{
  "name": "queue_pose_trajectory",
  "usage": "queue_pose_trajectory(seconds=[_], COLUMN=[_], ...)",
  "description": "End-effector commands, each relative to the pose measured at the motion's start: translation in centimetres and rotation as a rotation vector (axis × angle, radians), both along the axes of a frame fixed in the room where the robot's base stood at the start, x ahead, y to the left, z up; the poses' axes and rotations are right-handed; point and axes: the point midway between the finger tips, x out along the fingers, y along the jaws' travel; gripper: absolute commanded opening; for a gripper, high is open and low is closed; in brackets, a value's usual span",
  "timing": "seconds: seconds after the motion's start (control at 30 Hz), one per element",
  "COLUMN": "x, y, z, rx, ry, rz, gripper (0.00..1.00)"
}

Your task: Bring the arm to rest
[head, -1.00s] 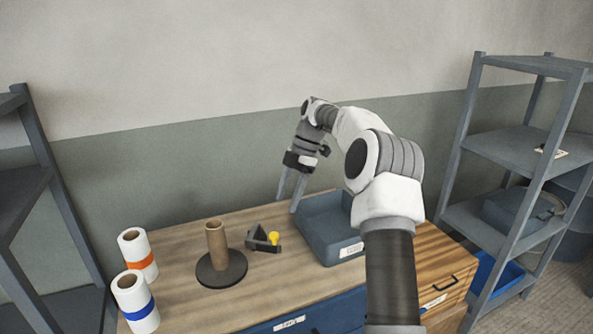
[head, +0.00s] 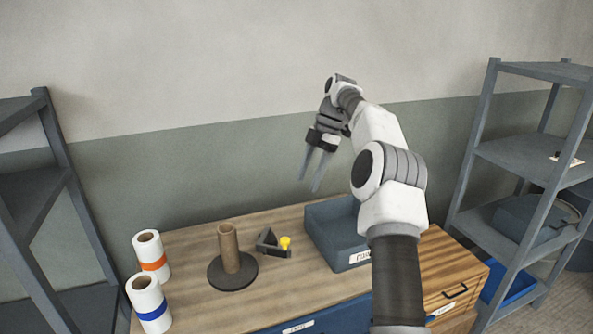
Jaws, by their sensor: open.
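My gripper (head: 310,184) is open and empty. It hangs in the air above the back of the wooden bench, left of the upper arm and in front of the green part of the wall. Its two grey fingers point down and stand apart, touching nothing. My arm (head: 383,190) rises from the lower right, bends at the elbow and reaches up and back to the wrist.
Below stands a wooden bench (head: 195,268) with a blue-grey tray (head: 325,230), a black holder with a yellow part (head: 270,243), a cardboard tube on a dark round base (head: 229,252) and two white rolls (head: 151,255). Shelves flank it at left (head: 50,190) and right (head: 515,150).

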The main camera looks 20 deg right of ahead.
Motion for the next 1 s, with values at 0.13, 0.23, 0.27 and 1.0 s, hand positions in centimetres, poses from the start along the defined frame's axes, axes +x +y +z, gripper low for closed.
queue_pose_trajectory(seconds=[0.13, 0.23, 0.27, 1.0], x=[0.0, -0.1, -0.2, -13.2], y=[0.0, 0.7, 1.1, 13.6], z=[0.1, 0.7, 1.0, 10.9], rx=[-0.001, -0.016, -0.025, -0.323], ry=[0.000, 0.002, 0.005, -0.038], rz=[-0.001, -0.013, -0.023, -0.762], gripper=[0.63, 0.63, 0.63, 0.63])
